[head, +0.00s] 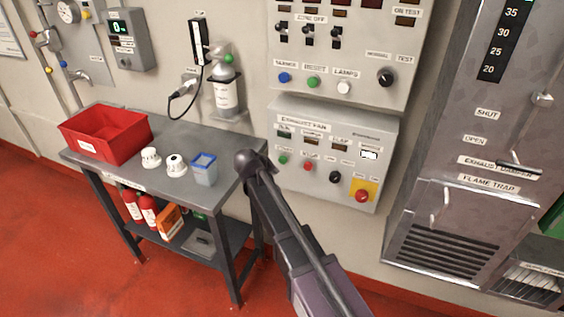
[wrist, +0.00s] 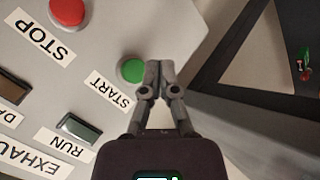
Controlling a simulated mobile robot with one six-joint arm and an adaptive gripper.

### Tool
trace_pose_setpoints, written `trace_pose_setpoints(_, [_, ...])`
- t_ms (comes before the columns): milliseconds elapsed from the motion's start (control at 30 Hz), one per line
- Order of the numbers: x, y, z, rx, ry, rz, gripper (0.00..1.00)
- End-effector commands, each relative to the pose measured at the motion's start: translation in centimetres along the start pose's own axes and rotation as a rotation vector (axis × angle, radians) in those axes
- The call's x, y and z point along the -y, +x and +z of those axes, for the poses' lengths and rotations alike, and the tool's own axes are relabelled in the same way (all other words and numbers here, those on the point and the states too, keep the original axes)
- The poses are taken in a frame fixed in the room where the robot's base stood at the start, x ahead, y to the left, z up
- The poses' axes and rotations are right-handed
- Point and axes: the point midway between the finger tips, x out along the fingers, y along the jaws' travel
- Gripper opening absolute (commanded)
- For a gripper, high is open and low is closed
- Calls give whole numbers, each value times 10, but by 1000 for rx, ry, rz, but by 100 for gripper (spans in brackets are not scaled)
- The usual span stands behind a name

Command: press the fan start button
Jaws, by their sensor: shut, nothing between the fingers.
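The fan start button is the green button (wrist: 131,69) above the START label in the wrist view. It is on the grey exhaust fan panel (head: 318,190), where it shows as a small green button (head: 283,160) in the head view. My gripper (wrist: 153,66) is shut and empty. Its fingertips appear just right of the green button in the wrist view, overlapping its edge. I cannot tell whether they touch it. In the head view the dark end of my arm is left of the button; the fingers are not clear there.
A red STOP button (wrist: 68,10) is close to the start button. A dark RUN lamp (wrist: 77,128) is below. The panel also has a black knob (head: 335,177) and a red emergency button (head: 362,196). A grey table (head: 120,175) with a red bin (head: 105,135) stands left.

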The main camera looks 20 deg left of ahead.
Motion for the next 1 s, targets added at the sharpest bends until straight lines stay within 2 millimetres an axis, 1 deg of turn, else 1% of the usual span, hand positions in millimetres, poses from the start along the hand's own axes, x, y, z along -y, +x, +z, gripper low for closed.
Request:
trace_pose_setpoints(100, [-6, 9, -7, 1, 2, 0, 0])
trace_pose_setpoints(333, [-13, 18, -13, 1, 1, 0, 0])
trace_pose_setpoints(1000, [-14, 20, -14, 0, 0, 0, 0])
